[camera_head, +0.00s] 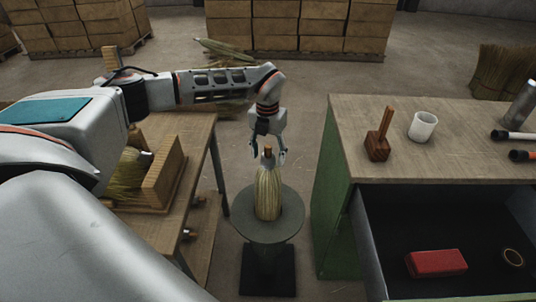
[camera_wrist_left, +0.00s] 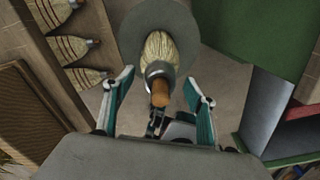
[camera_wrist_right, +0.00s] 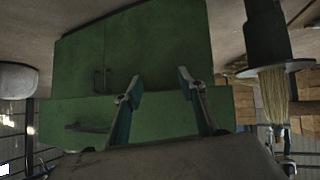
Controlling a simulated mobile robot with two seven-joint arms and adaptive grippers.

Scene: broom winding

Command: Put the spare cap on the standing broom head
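The standing broom head (camera_head: 268,195) is upright on a round grey stand, bristles down; it also shows in the left wrist view (camera_wrist_left: 160,46). A grey metal cap (camera_wrist_left: 156,69) sits around its top, with a brown wooden stub (camera_wrist_left: 161,93) sticking out; I cannot tell whether this is the spare cap. My left gripper (camera_head: 268,158) is above the broom head, its fingers apart on either side of the cap and stub, and the left wrist view shows a gap on both sides. My right gripper (camera_wrist_right: 157,90) is open and empty, facing the green cabinet (camera_wrist_right: 140,60).
The round stand (camera_head: 290,218) is between a wooden bench (camera_head: 200,130) at left and the green cabinet at right. A mallet (camera_head: 378,146) and white cup (camera_head: 423,126) stand on the cabinet. Its open drawer holds a red block (camera_head: 436,263) and a ring (camera_head: 513,257).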

